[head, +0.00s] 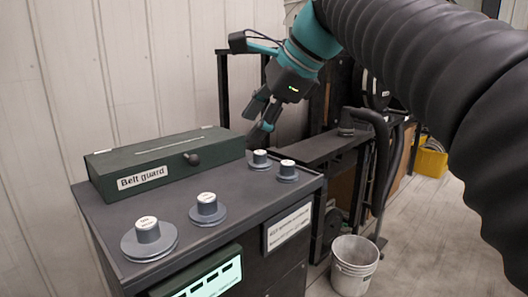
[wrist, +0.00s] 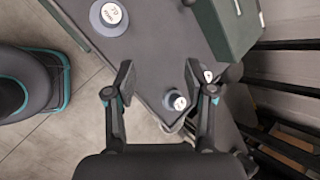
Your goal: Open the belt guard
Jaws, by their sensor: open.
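The belt guard (head: 165,160) is a dark green box with a white "Belt guard" label. It lies along the back of the dark cabinet top (head: 180,198), and its lid looks closed. In the wrist view the guard (wrist: 228,25) is at the upper right. My gripper (head: 262,122) is open and empty, above the right end of the cabinet, to the right of the guard. In the wrist view its fingers (wrist: 158,82) are spread over the cabinet's corner, apart from the guard.
Several round grey knobs with white caps stand on the cabinet top, including a large one (head: 149,238) at front left and one (head: 260,160) near my gripper. A lit green display (head: 210,276) is on the front. A white bucket (head: 354,265) stands on the floor to the right.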

